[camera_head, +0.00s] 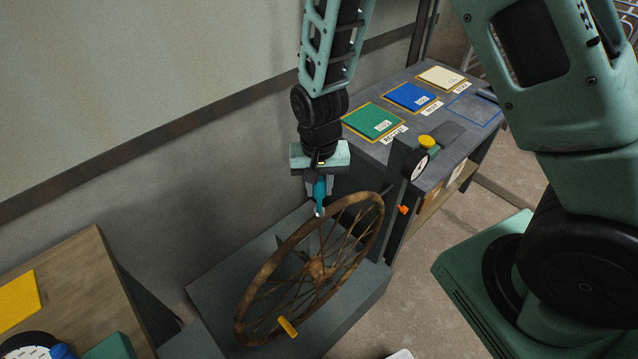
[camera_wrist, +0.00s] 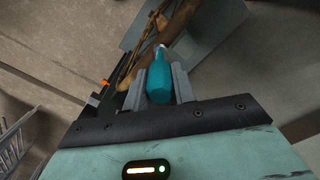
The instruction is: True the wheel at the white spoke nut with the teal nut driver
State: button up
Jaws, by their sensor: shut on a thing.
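My gripper (camera_head: 319,186) is shut on the teal nut driver (camera_head: 319,190), which points down with its pale tip at the top of the wheel rim. In the wrist view the teal driver (camera_wrist: 159,80) sits between the two grey fingers. The rusty brown spoked wheel (camera_head: 318,268) stands tilted in a grey stand (camera_head: 358,297). The rim also shows beyond the driver in the wrist view (camera_wrist: 181,22). The white spoke nut cannot be told apart from the driver's pale tip. Whether the tip touches the rim is unclear.
A dial gauge (camera_head: 419,167) with a yellow knob stands right of the wheel, near an orange pointer (camera_head: 403,209). A yellow piece (camera_head: 287,327) is at the wheel's lower rim. A grey bench (camera_head: 440,137) holds green, blue and cream pads. A wooden table (camera_head: 90,285) stands at left.

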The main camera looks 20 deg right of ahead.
jog(key=n, duration=0.3)
jog(key=m, duration=0.2)
jog(key=shift+m, duration=0.4)
jog(key=shift+r+p, duration=1.95)
jog(key=shift+r, duration=0.35)
jog(key=shift+f, duration=0.1)
